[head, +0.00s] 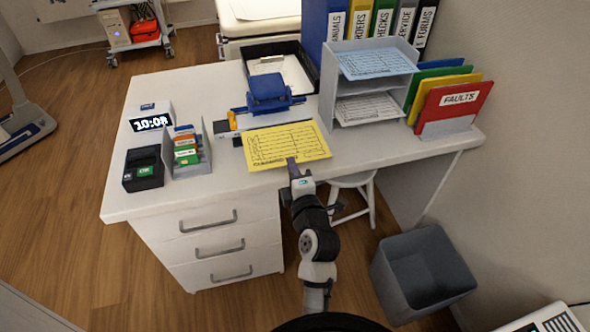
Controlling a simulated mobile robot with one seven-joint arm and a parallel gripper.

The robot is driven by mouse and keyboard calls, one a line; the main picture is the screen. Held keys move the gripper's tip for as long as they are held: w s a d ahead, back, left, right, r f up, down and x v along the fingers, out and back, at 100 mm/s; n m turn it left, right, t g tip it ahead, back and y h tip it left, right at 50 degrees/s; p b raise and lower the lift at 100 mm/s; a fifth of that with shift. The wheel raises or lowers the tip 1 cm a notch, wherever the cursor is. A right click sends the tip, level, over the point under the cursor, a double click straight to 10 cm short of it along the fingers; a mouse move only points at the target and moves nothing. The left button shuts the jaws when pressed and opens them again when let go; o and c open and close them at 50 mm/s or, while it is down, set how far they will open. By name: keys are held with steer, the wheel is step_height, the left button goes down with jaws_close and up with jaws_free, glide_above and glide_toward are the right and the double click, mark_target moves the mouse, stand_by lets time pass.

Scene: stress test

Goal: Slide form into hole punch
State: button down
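The yellow form (270,143), a sheet with a printed table, lies at or just above the white desk top near the front edge. The blue hole punch (267,90) stands behind it, toward the back of the desk. The form's far left edge is close to the front of the punch's base; I cannot tell whether it enters the slot. My gripper (292,164) is at the form's near edge, with its fingertips overlapping the paper. The view is too small to show whether the fingers are closed on it.
A clock (150,121), a black box (143,168) and a card holder (188,150) stand at the left. A black tray (256,50) is behind the punch. A grey paper rack (372,78) and colored folders (455,102) stand right. A bin (422,275) is on the floor.

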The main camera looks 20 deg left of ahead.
mark_target(288, 154)
steer(key=shift+f+p+x, duration=0.2)
steer(key=shift+p+x, duration=0.8)
steer(key=shift+x, duration=1.1)
steer(key=shift+w+a+f, duration=0.15)
steer(key=shift+w+a, duration=0.05)
steer(key=shift+w, duration=0.1)
steer(key=shift+f+b+x, duration=0.15)
steer(key=shift+b+x, duration=0.45)
steer(key=shift+x, duration=0.65)
steer(key=shift+f+b+x, duration=0.1)
steer(key=shift+b+x, duration=0.5)
steer(key=shift+x, duration=0.65)
steer(key=shift+w+a, duration=0.2)
steer(key=shift+w, duration=0.05)
steer(key=shift+w+a+b, duration=0.4)
steer(key=c, duration=2.1)
jaws_free()
steer(key=shift+c, duration=0.2)
steer(key=o, duration=0.5)
steer(key=shift+o, duration=0.2)
